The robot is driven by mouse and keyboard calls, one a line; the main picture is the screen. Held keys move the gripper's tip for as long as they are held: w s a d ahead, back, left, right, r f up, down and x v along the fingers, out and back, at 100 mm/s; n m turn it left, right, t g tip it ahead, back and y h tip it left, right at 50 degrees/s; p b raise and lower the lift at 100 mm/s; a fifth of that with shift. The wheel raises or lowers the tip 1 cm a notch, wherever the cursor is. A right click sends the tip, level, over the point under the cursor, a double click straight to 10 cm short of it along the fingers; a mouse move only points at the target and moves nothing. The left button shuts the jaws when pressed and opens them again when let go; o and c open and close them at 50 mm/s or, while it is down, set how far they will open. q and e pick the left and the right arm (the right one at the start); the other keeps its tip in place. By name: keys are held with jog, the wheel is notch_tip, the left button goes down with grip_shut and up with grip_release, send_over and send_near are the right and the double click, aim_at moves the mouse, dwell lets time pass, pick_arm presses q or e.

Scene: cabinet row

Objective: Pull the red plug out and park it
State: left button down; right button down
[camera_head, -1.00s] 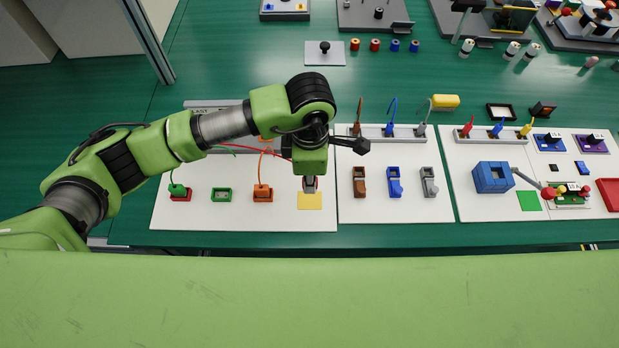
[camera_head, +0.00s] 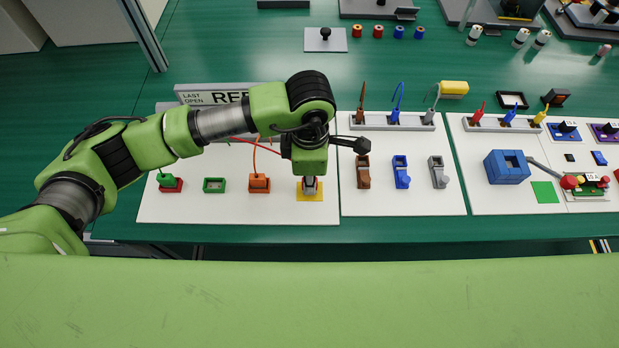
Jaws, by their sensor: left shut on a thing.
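My left gripper (camera_head: 309,184) points down over the yellow pad (camera_head: 302,197) at the right of the left white board. It is shut on the red plug, of which only a little red shows at the fingertips; a thin red cable (camera_head: 262,146) runs to it from the left. I cannot tell if the plug touches the pad. The green socket (camera_head: 214,185) is empty. A green plug (camera_head: 165,179) sits at a red socket (camera_head: 178,185). An orange plug (camera_head: 259,181) stands in an orange socket (camera_head: 259,189). My right gripper is not in view.
A grey sign (camera_head: 208,95) behind the board is partly hidden by my arm. A blue box (camera_head: 507,168) is farther right. The green table's front strip is clear.

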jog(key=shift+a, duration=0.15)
pick_arm(q)
jog(key=c, duration=2)
grip_release()
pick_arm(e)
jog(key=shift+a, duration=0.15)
pick_arm(q)
jog(key=shift+r, duration=0.4)
notch_tip(320, 180, up, 11)
jog(key=shift+r, duration=0.15)
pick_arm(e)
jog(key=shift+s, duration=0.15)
